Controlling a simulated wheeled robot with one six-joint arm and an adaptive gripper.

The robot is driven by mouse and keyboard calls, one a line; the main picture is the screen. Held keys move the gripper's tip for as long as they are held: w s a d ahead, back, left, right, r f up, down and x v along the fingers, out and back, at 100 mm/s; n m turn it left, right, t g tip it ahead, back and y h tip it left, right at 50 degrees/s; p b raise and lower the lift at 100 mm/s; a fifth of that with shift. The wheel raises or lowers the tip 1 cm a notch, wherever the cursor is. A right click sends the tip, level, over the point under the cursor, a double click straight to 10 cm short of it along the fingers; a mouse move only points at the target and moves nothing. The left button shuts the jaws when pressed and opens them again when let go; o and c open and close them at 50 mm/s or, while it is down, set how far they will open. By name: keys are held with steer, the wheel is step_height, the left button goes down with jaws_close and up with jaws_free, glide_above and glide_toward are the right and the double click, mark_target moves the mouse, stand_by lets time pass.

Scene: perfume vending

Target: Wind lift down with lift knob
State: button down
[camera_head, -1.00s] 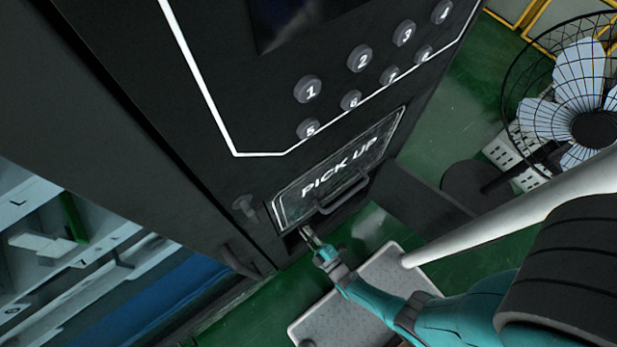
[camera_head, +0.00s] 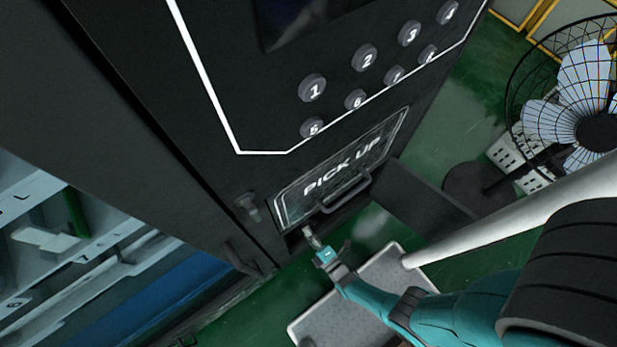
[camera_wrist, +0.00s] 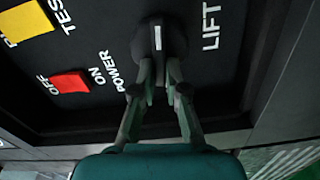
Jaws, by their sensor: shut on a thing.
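The lift knob (camera_wrist: 158,42) is a round dark knob with a white mark, beside the white word LIFT on a black panel in the wrist view. The mark stands upright in that picture. My gripper (camera_wrist: 160,78) is shut on the knob, with its fingertips at the knob's lower side in the picture. In the head view my gripper (camera_head: 314,240) reaches to the machine just below the PICK UP door (camera_head: 340,178). The knob cannot be made out there. The lift itself is not identifiable.
A red switch (camera_wrist: 70,82) marked OFF, ON and POWER and a yellow switch (camera_wrist: 27,22) share the panel. A door handle (camera_head: 343,193), numbered buttons (camera_head: 313,88) and a dark side knob (camera_head: 248,206) are on the machine. A fan (camera_head: 590,120) stands right.

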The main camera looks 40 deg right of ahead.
steer(key=shift+s+f, duration=0.1)
steer(key=c, duration=1.2)
jaws_free()
steer(key=shift+d, duration=0.1)
steer(key=shift+r, duration=0.2)
steer(key=shift+r, duration=1.45)
steer(key=o, duration=0.5)
steer(key=shift+r, duration=0.95)
step_height(320, 180, up, 3)
steer(key=shift+f, duration=0.1)
steer(key=c, duration=0.5)
steer(key=shift+r, duration=1.05)
